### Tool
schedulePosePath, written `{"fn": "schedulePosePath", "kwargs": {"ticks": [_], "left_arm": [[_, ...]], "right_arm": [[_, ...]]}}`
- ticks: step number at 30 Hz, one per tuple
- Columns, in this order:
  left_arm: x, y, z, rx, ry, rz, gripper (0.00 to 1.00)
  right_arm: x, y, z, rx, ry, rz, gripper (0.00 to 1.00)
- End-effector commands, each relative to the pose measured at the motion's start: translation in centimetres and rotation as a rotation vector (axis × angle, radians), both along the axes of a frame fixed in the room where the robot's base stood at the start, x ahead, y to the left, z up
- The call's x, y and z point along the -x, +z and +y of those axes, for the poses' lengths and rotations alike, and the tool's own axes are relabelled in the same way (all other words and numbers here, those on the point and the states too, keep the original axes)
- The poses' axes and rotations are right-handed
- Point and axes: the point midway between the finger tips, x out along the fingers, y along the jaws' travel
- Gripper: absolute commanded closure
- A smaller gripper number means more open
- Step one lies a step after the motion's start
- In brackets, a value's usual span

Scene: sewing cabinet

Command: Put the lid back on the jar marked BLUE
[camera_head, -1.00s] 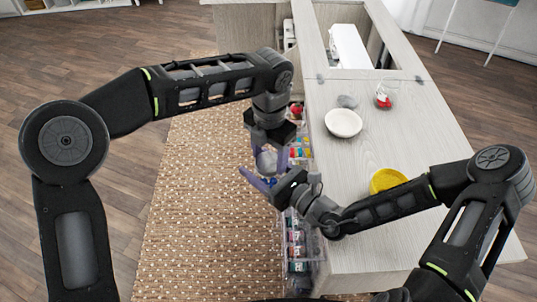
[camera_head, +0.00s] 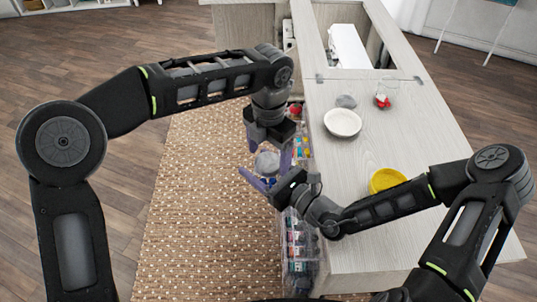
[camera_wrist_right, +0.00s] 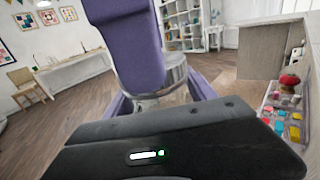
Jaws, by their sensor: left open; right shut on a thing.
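A jar with blue contents (camera_head: 270,181) is held in my right gripper (camera_head: 268,184), its purple fingers around it, off the left edge of the cabinet top. A grey round lid (camera_head: 267,162) shows at the jar's top; I cannot tell how it is seated. My left gripper (camera_head: 269,150) points down over the lid, with its open purple fingers on either side. In the right wrist view, a big purple finger (camera_wrist_right: 125,40) stands in front of a clear and silvery rounded thing (camera_wrist_right: 172,75), hiding part of it. No label can be read.
On the cabinet top (camera_head: 350,185) are a white bowl (camera_head: 343,123), a grey disc (camera_head: 346,101), a glass jar with red contents (camera_head: 384,95) and a yellow bowl (camera_head: 387,181). Clear bins (camera_head: 301,245) hang along the cabinet's left side, close to both grippers. A woven rug (camera_head: 190,220) lies below.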

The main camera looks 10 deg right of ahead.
Motion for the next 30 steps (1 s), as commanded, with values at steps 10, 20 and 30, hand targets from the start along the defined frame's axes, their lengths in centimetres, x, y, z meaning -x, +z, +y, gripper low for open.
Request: {"fn": "schedulePosePath", "kwargs": {"ticks": [10,20,30], "left_arm": [[0.0,3.6,-0.1,0.002,0.000,-0.001,0.20],[0.1,3.7,-0.2,0.002,-0.003,-0.001,0.23],[0.4,5.3,-0.9,-0.020,0.222,-0.049,0.23]], "right_arm": [[0.0,0.0,0.0,0.000,0.000,-0.001,1.00],[0.0,0.1,0.0,0.000,0.000,-0.001,1.00],[0.0,0.0,0.0,0.000,0.000,-0.001,1.00]]}}
